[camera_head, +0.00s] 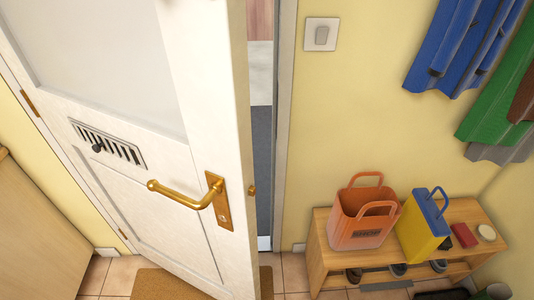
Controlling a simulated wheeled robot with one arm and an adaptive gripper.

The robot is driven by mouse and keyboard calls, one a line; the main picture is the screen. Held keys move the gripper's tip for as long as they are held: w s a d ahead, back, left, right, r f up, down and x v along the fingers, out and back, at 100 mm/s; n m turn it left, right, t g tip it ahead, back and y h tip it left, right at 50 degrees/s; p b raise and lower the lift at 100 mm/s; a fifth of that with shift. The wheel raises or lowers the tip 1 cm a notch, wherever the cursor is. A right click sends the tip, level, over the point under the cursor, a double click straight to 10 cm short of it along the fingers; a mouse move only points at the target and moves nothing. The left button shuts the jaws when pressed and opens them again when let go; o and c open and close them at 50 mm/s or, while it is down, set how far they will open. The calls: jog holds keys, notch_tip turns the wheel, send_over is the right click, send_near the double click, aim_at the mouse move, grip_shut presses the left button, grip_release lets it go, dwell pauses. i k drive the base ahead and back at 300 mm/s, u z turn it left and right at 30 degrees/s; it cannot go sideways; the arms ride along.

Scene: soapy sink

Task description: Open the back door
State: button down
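The white back door (187,110) fills the left half of the head view. It stands ajar, its free right edge apart from the door frame (284,140). Through the gap I see a grey floor strip beyond. A brass lever handle (178,195) sits on a brass plate near the free edge and points left. A small brass latch shows on the door's edge. A brass hinge (30,103) is on the left side. My gripper is not in view.
A brown mat (160,284) lies on the tiles, partly under the door. To the right, a wooden bench (320,255) holds an orange bag (361,225) and a yellow-blue bag (422,232), with shoes below. Coats (465,45) hang above. A wooden cabinet (40,235) stands left.

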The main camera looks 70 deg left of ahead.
aim_at(168, 81)
jog(key=u, duration=1.35)
jog(key=i, duration=0.1)
jog(key=u, duration=2.3)
jog(key=k, duration=0.55)
jog(key=u, duration=0.1)
jog(key=i, duration=0.2)
jog(key=z, duration=0.05)
